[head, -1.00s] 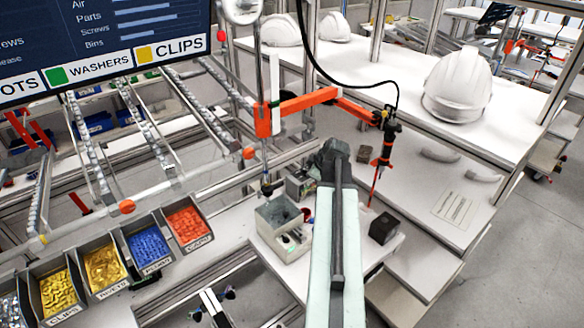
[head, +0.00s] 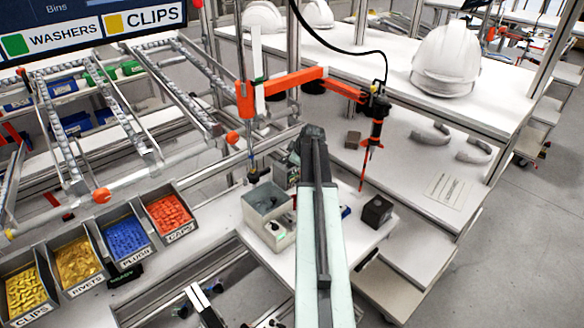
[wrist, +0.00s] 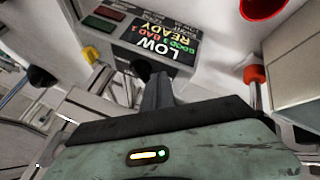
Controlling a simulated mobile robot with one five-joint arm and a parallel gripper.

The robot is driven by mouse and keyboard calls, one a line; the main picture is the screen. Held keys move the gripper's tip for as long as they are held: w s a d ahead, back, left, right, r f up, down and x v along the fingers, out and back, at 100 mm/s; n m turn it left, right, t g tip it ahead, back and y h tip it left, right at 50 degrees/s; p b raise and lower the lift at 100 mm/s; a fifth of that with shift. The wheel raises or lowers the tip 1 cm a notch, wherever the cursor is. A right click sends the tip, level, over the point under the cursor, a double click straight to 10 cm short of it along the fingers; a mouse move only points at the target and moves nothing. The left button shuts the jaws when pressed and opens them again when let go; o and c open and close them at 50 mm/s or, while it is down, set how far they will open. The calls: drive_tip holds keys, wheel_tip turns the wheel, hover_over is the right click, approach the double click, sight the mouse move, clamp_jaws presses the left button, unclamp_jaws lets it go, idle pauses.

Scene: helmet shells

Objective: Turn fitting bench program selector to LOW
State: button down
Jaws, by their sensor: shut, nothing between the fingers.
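The fitting bench's control panel (wrist: 150,35) shows upside down in the wrist view. Its dark display (wrist: 160,48) reads LOW, GOOD 3, BAD 1 and READY. A dark round knob (wrist: 142,68), which looks like the program selector, sits just below the display, partly hidden behind my fingers. My gripper (wrist: 155,78) is shut and empty with its tips at or very near this knob; I cannot tell whether they touch. The knob's pointer is not readable.
A grey box (head: 268,212) and a black block (head: 376,210) stand on the bench beside my arm. Parts bins (head: 125,240) line the left. A red-orange knob (wrist: 254,74) is at right in the wrist view.

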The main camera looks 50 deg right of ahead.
drive_tip(key=shift+w+d, duration=0.35)
drive_tip(key=shift+d, duration=0.2)
drive_tip(key=shift+w+d+r, duration=0.15)
drive_tip(key=shift+w+d, duration=0.1)
drive_tip(key=shift+w, duration=0.2)
